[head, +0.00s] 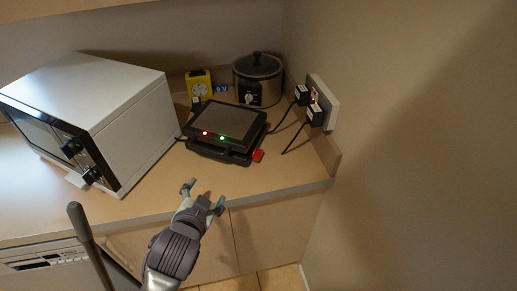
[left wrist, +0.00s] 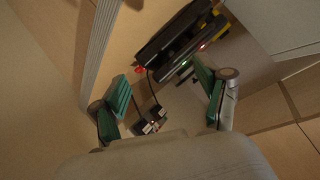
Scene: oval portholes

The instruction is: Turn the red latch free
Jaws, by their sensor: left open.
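The red latch (head: 258,155) is a small red tab at the front right corner of a black contact grill (head: 226,132) on the counter. In the left wrist view the latch (left wrist: 140,70) shows as a small red spot beside the dark grill (left wrist: 172,42). My left gripper (head: 203,195) is open and empty at the counter's front edge, nearer to me and left of the latch, apart from it. Its green-padded fingers also frame the left wrist view (left wrist: 162,88). The grill's lid looks closed, with a red and a green light lit. My right gripper is not in view.
A white microwave (head: 105,105) stands left of the grill. Behind are a slow cooker (head: 258,80) and a yellow device (head: 199,84). Black plugs (head: 315,115) sit in a wall outlet at the right, with cables near the grill. The front counter strip (head: 215,178) is clear.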

